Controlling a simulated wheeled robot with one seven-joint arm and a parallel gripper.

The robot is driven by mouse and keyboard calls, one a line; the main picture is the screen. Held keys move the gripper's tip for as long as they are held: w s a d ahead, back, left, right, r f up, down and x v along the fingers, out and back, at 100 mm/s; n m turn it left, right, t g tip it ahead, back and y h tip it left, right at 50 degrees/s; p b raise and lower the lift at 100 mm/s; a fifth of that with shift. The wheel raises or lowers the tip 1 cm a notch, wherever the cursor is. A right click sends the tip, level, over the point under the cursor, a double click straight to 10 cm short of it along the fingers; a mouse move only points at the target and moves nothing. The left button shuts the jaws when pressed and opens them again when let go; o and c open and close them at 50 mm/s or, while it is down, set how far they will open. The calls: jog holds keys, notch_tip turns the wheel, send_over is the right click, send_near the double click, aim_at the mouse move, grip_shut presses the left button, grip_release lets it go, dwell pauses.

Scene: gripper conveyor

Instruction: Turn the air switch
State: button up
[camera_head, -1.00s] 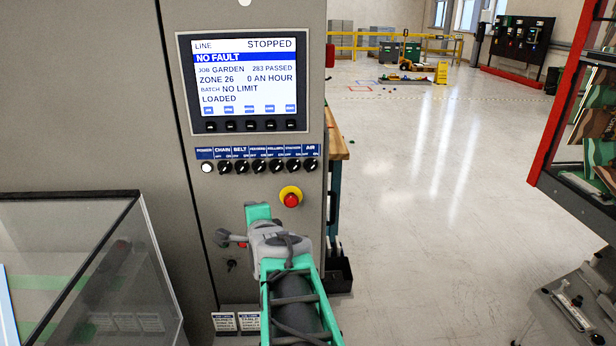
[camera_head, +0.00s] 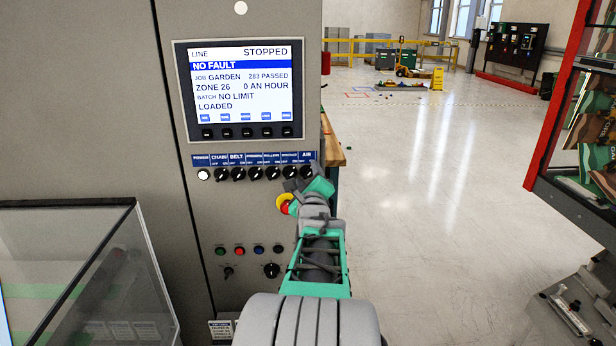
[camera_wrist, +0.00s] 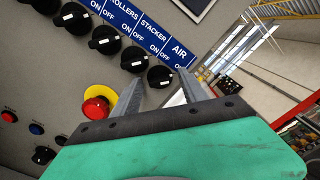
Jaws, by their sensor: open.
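The air switch (camera_wrist: 160,76) is a black rotary knob with a white mark, at the end of the knob row below the blue AIR label (camera_wrist: 180,52). In the head view the air switch (camera_head: 306,172) is the rightmost knob, just above my gripper. My gripper (camera_wrist: 162,79) is open, its two grey fingers pointing at the panel. In the wrist view the air switch shows between the fingertips. I cannot tell whether they touch it. Nothing is held. Which position its mark points to is hard to tell.
The stacker knob (camera_wrist: 134,59) sits close beside the air switch. A red emergency button with a yellow collar (camera_head: 286,204) lies just below the row, close to my gripper. The screen (camera_head: 243,88) above reads STOPPED and NO FAULT. Open floor (camera_head: 440,200) lies right of the cabinet.

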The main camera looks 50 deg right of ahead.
jog(key=shift+c, duration=0.3)
grip_shut()
jog(key=shift+f+n+b, duration=0.15)
jog(key=shift+n+b, duration=0.15)
jog(key=shift+b, duration=0.2)
jog(key=n+b, duration=0.1)
jog(key=b, duration=0.1)
jog(key=shift+f+n+b, duration=0.2)
jog(key=shift+n+b, duration=0.1)
jog(key=shift+b, duration=0.05)
jog(key=n+b, duration=0.5)
jog(key=b, duration=0.2)
jog(key=n+b, duration=0.5)
jog(key=shift+r+n, duration=0.1)
jog(key=shift+n, duration=0.2)
jog(key=shift+r+n+b, duration=0.2)
jog(key=shift+n+b, duration=1.25)
jog(key=shift+n, duration=0.15)
